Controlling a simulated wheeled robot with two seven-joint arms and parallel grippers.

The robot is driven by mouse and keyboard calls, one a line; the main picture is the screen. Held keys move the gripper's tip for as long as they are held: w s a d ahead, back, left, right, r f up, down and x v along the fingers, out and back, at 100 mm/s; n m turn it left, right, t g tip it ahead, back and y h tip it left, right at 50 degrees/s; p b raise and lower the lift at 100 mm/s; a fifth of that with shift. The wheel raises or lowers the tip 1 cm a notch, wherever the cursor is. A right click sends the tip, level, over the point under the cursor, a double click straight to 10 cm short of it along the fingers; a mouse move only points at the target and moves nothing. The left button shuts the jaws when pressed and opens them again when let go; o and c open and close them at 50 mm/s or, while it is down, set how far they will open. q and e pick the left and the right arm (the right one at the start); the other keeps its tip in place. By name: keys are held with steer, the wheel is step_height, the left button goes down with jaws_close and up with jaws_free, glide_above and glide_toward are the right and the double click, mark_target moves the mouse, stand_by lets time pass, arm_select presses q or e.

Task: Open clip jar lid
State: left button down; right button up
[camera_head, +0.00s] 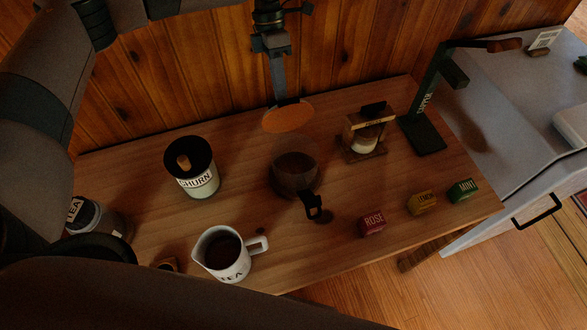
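A clear jar labelled TEA (84,215) stands at the left end of the wooden table, partly covered by my dark arm links; its clip is not clear. My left gripper (281,92) hangs at the top middle, near the wall and well to the right of that jar. A flat orange-brown disc (288,117) shows directly below its tip; I cannot tell whether they touch or whether the fingers are closed. My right gripper is not in view.
A glass carafe (294,178) with a black handle stands mid-table. A CHURN canister (198,181) and white TEA pitcher (228,262) are to its left. A wooden stand (361,144), black COFFEE stand (424,134) and ROSE (372,225), LEMON (422,203) and MINT (462,189) boxes are to its right.

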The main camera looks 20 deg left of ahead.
arm_select(q)
steer(key=shift+w+a+f, duration=0.1)
steer(key=shift+w, duration=0.05)
stand_by(0.3)
steer(key=shift+w+a+f+g+h+b, duration=0.2)
steer(key=shift+w+f+g+h+b, duration=0.15)
steer(key=shift+g+b, duration=0.3)
steer(key=shift+r, duration=0.1)
steer(key=c, duration=1.9)
jaws_free()
steer(key=shift+o, duration=0.2)
steer(key=shift+r, duration=0.1)
